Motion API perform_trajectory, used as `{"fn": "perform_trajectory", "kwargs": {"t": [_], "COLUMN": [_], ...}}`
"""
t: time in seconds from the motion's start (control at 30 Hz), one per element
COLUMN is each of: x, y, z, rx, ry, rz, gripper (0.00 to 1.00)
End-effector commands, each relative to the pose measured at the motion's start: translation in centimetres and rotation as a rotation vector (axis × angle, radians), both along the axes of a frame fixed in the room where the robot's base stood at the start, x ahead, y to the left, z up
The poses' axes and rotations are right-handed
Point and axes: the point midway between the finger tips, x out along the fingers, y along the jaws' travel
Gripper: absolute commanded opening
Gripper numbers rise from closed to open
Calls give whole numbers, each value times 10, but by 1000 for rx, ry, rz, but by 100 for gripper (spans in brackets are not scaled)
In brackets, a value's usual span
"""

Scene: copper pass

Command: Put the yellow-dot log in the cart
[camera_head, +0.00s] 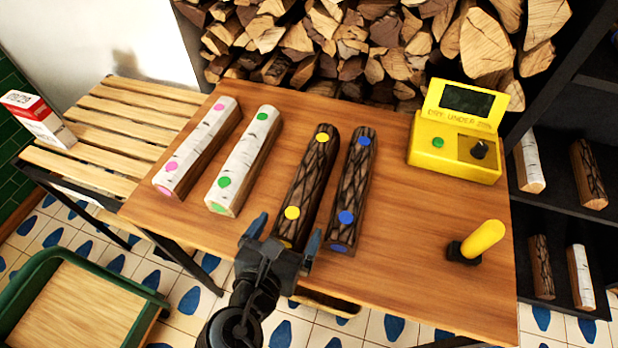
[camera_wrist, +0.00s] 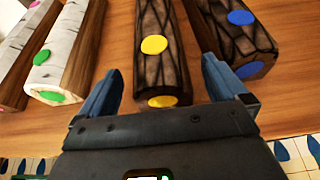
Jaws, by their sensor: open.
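The yellow-dot log (camera_head: 311,180) has dark bark and lies on the wooden table, between the green-dot log and the blue-dot log. My gripper (camera_head: 282,230) is open and empty at the log's near end. In the wrist view, the near part of the yellow-dot log (camera_wrist: 160,68) shows between the two fingers of my gripper (camera_wrist: 162,80), with its yellow end dot just ahead of the palm. The cart (camera_head: 85,300) is probably the green-rimmed, wood-bottomed tray at the lower left; only part of it is in view and it looks empty.
White-bark pink-dot (camera_head: 195,150) and green-dot (camera_head: 243,160) logs lie left; the dark blue-dot log (camera_head: 353,185) lies close right. A yellow meter (camera_head: 455,145) and a yellow-handled tool (camera_head: 478,242) stand on the table's right. A slatted bench (camera_head: 125,125) holds a box (camera_head: 38,120).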

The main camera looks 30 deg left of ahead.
Motion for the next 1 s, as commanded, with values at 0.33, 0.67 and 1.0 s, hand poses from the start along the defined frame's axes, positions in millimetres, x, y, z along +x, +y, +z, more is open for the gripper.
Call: {"fn": "perform_trajectory", "kwargs": {"t": [0.33, 0.67, 1.0], "x": [29, 28, 28], "y": [7, 7, 6], "z": [-10, -10, -10], "rx": [0, 0, 0], "ry": [0, 0, 0], "rz": [1, 1, 1], "gripper": [99, 84, 51]}}
